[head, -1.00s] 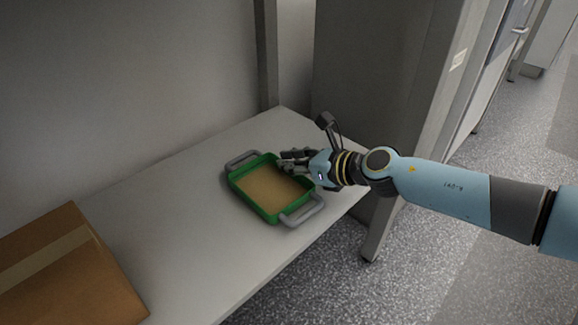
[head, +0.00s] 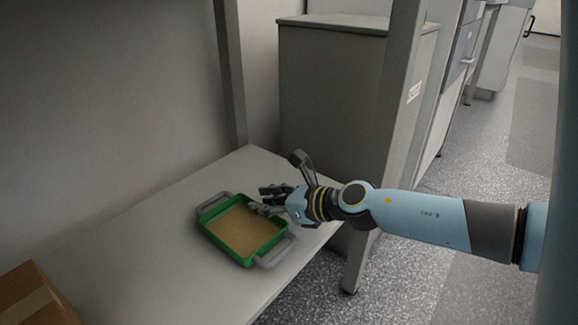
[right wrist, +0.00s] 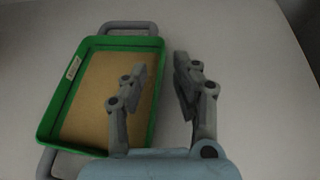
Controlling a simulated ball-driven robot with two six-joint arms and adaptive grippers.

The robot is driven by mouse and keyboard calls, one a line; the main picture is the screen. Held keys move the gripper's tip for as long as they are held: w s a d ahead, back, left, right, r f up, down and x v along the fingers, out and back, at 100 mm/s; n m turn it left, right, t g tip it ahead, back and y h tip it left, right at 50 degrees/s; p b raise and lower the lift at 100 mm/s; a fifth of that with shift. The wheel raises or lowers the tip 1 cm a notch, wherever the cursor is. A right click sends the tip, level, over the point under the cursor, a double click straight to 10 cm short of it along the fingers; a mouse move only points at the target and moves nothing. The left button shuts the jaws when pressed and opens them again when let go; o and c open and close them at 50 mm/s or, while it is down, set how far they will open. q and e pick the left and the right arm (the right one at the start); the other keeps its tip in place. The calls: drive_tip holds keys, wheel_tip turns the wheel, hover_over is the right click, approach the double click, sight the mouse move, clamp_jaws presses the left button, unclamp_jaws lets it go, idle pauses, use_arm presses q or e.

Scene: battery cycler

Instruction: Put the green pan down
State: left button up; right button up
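The green pan (head: 243,262) lies flat on the light grey shelf surface, with a tan inside and a grey handle at each end. It also shows in the right wrist view (right wrist: 72,107). My right gripper (head: 268,199) is at the pan's right long side. In the right wrist view, the right gripper's fingers (right wrist: 161,70) are apart, one over the pan's inside and one outside, with the green side wall between them. A gap shows on both sides of the wall. My left gripper is in neither view.
The shelf (head: 135,255) is bare around the pan. A cardboard box (head: 35,300) sits at its lower left. A grey post (head: 231,75) stands at the back, a grey cabinet (head: 330,95) behind my right arm. The shelf's front edge drops to the speckled floor.

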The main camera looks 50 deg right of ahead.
drive_tip(key=v, duration=0.2)
drive_tip(key=b+v, duration=0.1)
drive_tip(key=v, duration=0.1)
drive_tip(key=b+v, duration=0.1)
drive_tip(key=v, duration=0.1)
drive_tip(key=shift+s+d+f, duration=0.1)
drive_tip(key=shift+s+f, duration=0.15)
drive_tip(key=shift+s, duration=0.1)
drive_tip(key=shift+s+d+r+b, duration=0.1)
drive_tip(key=shift+s+b, duration=0.2)
drive_tip(key=shift+s+r+b, duration=0.3)
drive_tip(key=shift+s+b, duration=0.15)
drive_tip(key=shift+b, duration=0.05)
drive_tip(key=shift+r+v, duration=0.2)
drive_tip(key=shift+v, duration=0.7)
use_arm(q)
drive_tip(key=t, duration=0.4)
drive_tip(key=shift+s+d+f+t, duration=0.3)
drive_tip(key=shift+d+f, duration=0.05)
use_arm(e)
drive_tip(key=shift+s+r, duration=0.2)
drive_tip(key=shift+s, duration=0.05)
